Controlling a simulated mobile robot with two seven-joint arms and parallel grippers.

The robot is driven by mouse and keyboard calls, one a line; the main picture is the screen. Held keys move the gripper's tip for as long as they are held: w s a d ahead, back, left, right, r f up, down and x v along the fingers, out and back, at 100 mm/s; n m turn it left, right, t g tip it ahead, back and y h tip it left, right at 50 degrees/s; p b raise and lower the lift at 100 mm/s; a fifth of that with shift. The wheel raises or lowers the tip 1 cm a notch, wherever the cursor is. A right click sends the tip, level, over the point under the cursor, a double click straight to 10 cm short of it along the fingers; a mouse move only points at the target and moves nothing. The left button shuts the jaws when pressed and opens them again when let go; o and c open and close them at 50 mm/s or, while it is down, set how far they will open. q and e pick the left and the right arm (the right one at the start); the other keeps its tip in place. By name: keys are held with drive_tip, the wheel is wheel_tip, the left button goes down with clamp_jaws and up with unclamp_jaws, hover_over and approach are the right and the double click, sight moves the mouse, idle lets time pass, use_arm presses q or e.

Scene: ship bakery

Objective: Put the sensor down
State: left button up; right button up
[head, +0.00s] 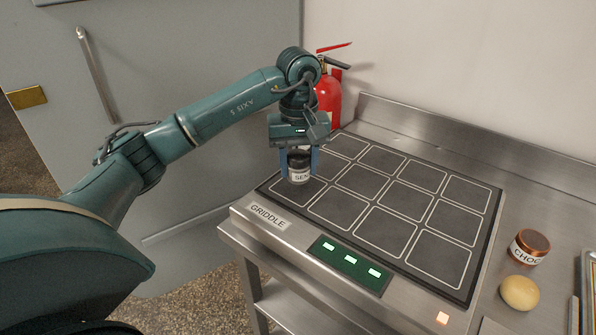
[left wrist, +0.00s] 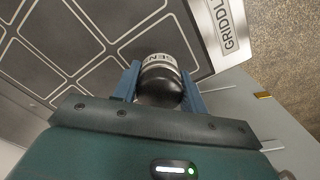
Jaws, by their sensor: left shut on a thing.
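The sensor (head: 299,168) is a small dark cylinder with a white label that begins "SEN". My left gripper (head: 299,165) is shut on it, with a blue finger on each side. The sensor is upright at the left end of the griddle (head: 338,207); I cannot tell whether its base touches the surface. In the left wrist view the sensor (left wrist: 160,75) sits between the blue fingers, over or on the dark griddle plate (left wrist: 60,45). My right gripper is not in view.
A red fire extinguisher (head: 328,97) stands behind my left gripper. A jar labelled "CHOC" (head: 530,247) and a round bun (head: 519,293) are on the counter right of the griddle. The griddle's marked squares are bare. A green-lit panel (head: 350,263) is at its front.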

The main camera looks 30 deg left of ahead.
use_arm(q)
wheel_tip(320, 180, down, 2)
drive_tip(key=shift+f, duration=0.1)
drive_tip(key=shift+f, duration=0.2)
drive_tip(key=o, duration=1.1)
drive_tip(key=shift+r, duration=0.1)
